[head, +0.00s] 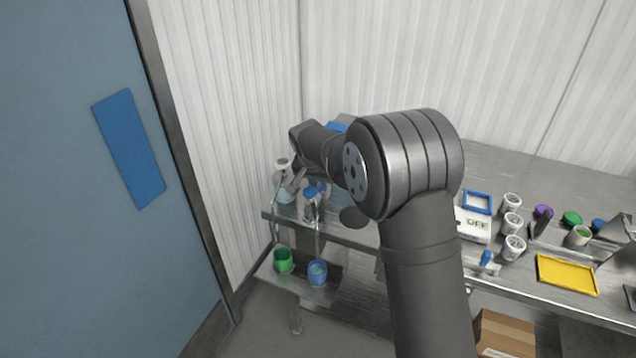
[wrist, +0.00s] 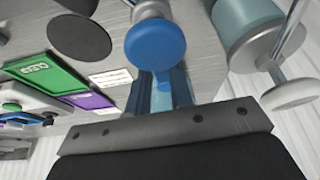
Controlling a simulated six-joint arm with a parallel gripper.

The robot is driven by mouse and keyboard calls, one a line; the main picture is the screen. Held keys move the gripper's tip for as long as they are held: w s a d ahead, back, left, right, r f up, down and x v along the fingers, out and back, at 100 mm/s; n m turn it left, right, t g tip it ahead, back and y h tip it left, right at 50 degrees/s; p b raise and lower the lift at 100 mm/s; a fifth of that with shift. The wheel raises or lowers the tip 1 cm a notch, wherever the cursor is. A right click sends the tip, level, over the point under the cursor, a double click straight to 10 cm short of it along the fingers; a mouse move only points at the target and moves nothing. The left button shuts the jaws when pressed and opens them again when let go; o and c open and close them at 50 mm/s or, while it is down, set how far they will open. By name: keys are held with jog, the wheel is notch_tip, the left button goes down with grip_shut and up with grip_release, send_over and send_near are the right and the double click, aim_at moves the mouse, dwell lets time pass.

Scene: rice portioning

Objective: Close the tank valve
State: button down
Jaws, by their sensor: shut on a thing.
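A round blue knob (wrist: 155,43) is directly in front of my gripper (wrist: 168,82) in the wrist view. My gripper is shut on the knob's near side; the exact contact is partly hidden. A teal tank (wrist: 247,18) with a metal rim stands to the right of the knob, with a white round cap (wrist: 290,94) beside it. In the head view the blue knob (head: 314,190) is at the left end of the bench, near the teal tank (head: 285,196). My arm hides part of this area. Which way the valve is turned cannot be told.
A green cup (head: 283,261) and a blue cup (head: 317,273) stand on the lower shelf. To the right on the bench (head: 540,185) are white cups, an OFF box (head: 474,224) and a yellow tray (head: 567,275). A green sign (wrist: 45,68) lies left of the knob.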

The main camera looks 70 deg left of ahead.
jog(key=w+n+g, duration=0.1)
jog(key=n, duration=0.1)
jog(key=w+d+n+g, duration=0.1)
jog(key=n, duration=0.2)
jog(key=shift+w+d+y, duration=0.1)
jog(key=shift+w+y, duration=0.1)
jog(key=shift+y, duration=0.2)
jog(key=n, duration=0.2)
jog(key=w+n+g, duration=0.1)
jog(key=n, duration=0.1)
jog(key=w+n+g, duration=0.1)
jog(key=shift+w+n, duration=0.25)
jog(key=shift+n, duration=0.15)
jog(key=n, duration=0.1)
jog(key=w+n+g, duration=0.1)
jog(key=shift+a+n, duration=0.3)
jog(key=shift+w+a+r+n+g+h, duration=0.1)
jog(key=shift+w+a+n+g+h, duration=0.2)
jog(key=shift+n, duration=0.6)
jog(key=shift+w+a+n+g+h, duration=0.2)
jog(key=shift+w+n+g, duration=0.15)
jog(key=shift+n, duration=0.55)
jog(key=c, duration=1.3)
grip_release()
jog(key=v, duration=1.7)
jog(key=shift+a+r, duration=0.1)
jog(key=shift+r, duration=0.1)
